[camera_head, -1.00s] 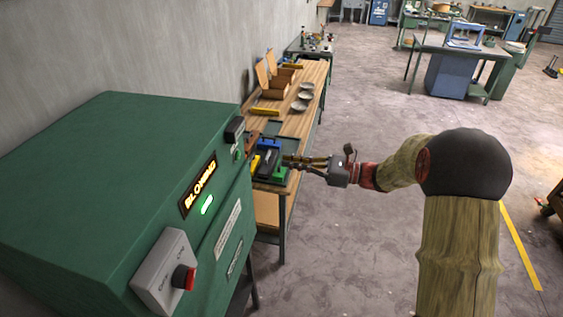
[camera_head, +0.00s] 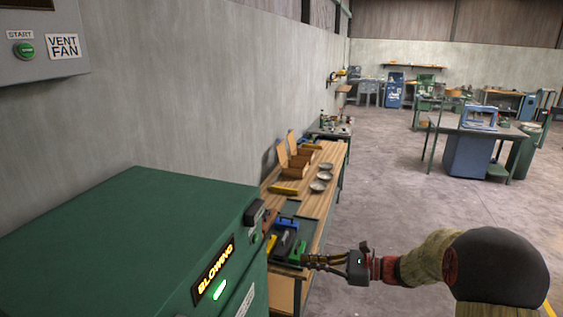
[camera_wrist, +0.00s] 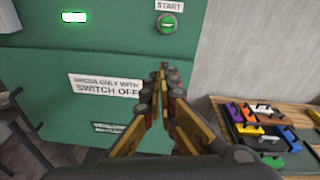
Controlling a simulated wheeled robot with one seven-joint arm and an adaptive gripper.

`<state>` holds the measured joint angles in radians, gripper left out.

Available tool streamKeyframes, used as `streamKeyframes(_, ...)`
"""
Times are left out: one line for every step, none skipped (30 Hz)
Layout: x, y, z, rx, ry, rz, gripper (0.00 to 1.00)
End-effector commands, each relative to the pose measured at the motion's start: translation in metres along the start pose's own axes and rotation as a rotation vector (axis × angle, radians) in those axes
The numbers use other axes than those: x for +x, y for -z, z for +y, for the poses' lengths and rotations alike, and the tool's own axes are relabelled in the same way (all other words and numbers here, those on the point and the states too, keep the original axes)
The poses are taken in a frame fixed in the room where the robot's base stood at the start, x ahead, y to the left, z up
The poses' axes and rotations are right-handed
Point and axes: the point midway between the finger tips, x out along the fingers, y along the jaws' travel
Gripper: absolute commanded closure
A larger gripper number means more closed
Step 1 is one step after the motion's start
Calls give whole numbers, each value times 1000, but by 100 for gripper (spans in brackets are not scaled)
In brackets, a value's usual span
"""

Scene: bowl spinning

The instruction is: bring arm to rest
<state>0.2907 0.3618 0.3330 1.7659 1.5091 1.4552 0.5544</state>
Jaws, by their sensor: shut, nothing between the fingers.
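My gripper (camera_head: 308,261) is at the end of my arm, extended leftward in front of the workbench's near end. In the wrist view my gripper (camera_wrist: 163,68) has its fingers together, with nothing between them. It points at the front of the green machine (camera_wrist: 100,55), which has a lit green lamp, a START button (camera_wrist: 169,24) and a white "switch off" label. The fingertips appear apart from the machine front. In the head view the green machine (camera_head: 130,235) stands at lower left with its "BLOWING" display (camera_head: 214,271) lit.
A wooden workbench (camera_head: 325,200) runs along the wall, holding bowls (camera_head: 318,186), open boxes and a tray of coloured tools (camera_head: 285,245). A vent fan panel (camera_head: 40,45) hangs on the left wall. The floor right of the bench is clear.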

Motion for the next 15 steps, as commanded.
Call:
streamKeyframes(0,18,16,-22,-36,52,100)
streamKeyframes(-1,29,27,-43,-63,86,100)
streamKeyframes(-4,41,43,-81,-106,139,100)
streamKeyframes(-7,47,55,-117,-140,179,100)
streamKeyframes(-11,54,68,-155,-176,217,100)
streamKeyframes(-16,60,85,-209,-225,266,100)
streamKeyframes(-21,64,97,-253,-264,303,100)
streamKeyframes(-26,69,110,-299,-304,340,100)
streamKeyframes(-33,74,127,-365,-361,389,100)
streamKeyframes(-40,78,140,-419,-406,426,100)
streamKeyframes(-47,80,152,-475,-450,461,100)
streamKeyframes(-57,84,166,-546,-507,506,100)
streamKeyframes(-64,86,176,-600,-547,539,100)
streamKeyframes(-72,88,185,-654,-589,569,100)
streamKeyframes(-82,91,197,-725,-643,609,100)
